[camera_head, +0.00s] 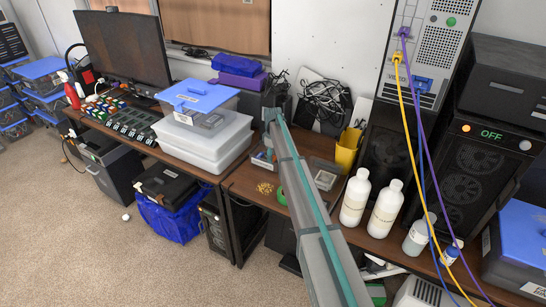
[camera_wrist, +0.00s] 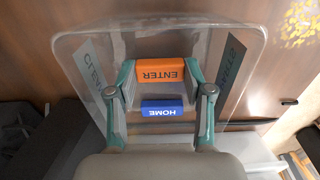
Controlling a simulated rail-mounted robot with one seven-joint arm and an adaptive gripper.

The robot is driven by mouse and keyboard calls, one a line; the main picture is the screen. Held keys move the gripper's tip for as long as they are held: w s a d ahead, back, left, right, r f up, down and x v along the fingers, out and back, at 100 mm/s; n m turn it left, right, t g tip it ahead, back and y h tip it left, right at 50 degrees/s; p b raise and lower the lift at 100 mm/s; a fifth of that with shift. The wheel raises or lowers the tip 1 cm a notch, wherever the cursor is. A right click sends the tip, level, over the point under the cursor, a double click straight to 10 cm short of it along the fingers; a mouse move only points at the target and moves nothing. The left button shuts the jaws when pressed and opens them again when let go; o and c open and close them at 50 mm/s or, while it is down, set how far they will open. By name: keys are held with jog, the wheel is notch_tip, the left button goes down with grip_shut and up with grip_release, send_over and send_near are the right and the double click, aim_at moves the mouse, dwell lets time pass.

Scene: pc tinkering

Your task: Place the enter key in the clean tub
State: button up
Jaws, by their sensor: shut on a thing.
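The orange enter key (camera_wrist: 160,70) is between the tips of my gripper (camera_wrist: 161,78) in the wrist view. My gripper is shut on it. A clear tub (camera_wrist: 70,45) surrounds the fingers in this view, with a light label reading like CLEAN on its left wall and a dark label, hard to read, on its right. A blue home key (camera_wrist: 162,109) shows between the fingers, nearer the palm in the picture; I cannot tell what it rests on. How high the enter key is above the tub floor is unclear. In the head view my arm hides the gripper.
The brown desk (camera_head: 240,187) carries gold bits (camera_head: 265,188), a yellow cup (camera_head: 347,150) and white bottles (camera_head: 355,197). White boxes (camera_head: 205,140) with a blue-lidded box (camera_head: 198,95) stand left of my arm. Cables (camera_head: 412,110) hang at right.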

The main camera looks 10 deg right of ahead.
jog(key=shift+f, duration=0.4)
jog(key=shift+f, duration=0.15)
jog(key=o, duration=0.7)
jog(key=shift+o, duration=0.2)
notch_tip(320, 180, up, 12)
jog(key=b, duration=0.3)
jog(key=shift+b, duration=0.3)
